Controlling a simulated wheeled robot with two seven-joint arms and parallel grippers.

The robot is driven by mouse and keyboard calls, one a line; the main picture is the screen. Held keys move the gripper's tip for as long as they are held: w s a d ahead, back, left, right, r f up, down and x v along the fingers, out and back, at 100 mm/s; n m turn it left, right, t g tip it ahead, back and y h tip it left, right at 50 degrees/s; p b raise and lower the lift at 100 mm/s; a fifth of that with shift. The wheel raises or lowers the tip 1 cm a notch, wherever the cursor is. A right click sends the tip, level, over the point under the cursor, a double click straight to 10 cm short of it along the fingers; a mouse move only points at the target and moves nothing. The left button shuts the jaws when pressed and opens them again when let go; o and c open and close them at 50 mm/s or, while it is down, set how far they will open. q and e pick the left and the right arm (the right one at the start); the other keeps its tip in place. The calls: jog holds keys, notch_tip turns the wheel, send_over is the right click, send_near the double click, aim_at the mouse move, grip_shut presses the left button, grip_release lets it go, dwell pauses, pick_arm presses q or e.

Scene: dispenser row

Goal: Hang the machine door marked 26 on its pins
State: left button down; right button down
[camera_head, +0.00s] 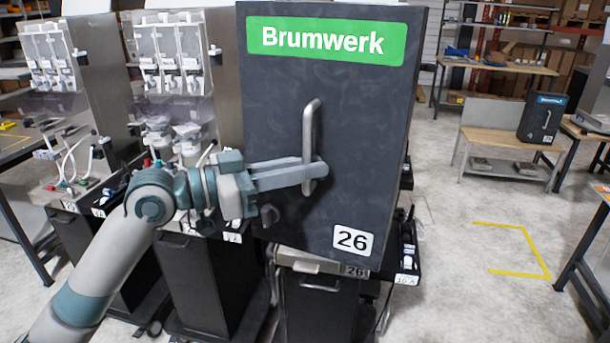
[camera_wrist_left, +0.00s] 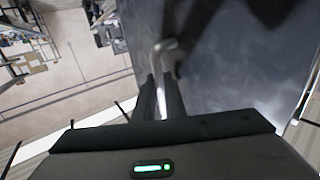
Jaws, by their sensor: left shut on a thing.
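The dark grey door marked 26 (camera_head: 365,110) fills the middle of the head view, with a green Brumwerk label at its top and a white 26 plate at its lower right. My left gripper (camera_head: 318,172) is shut on the door's metal handle (camera_head: 308,125). The left wrist view shows the fingers (camera_wrist_left: 160,100) around the handle (camera_wrist_left: 166,50), with the door face (camera_wrist_left: 225,70) close behind. The machine marked 26 (camera_head: 318,283) shows below the door; the door covers most of its front. The pins are hidden. My right gripper is not in view.
Two open machines (camera_head: 60,70) and (camera_head: 175,60) stand in the row at the left. A bench (camera_head: 510,125) with another dark Brumwerk door (camera_head: 541,117) stands at the back right. The floor with yellow marking (camera_head: 515,273) at the right is clear.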

pick_arm(q)
jog(key=shift+r, duration=0.25)
jog(key=shift+w+a, duration=0.15)
dwell(0.5)
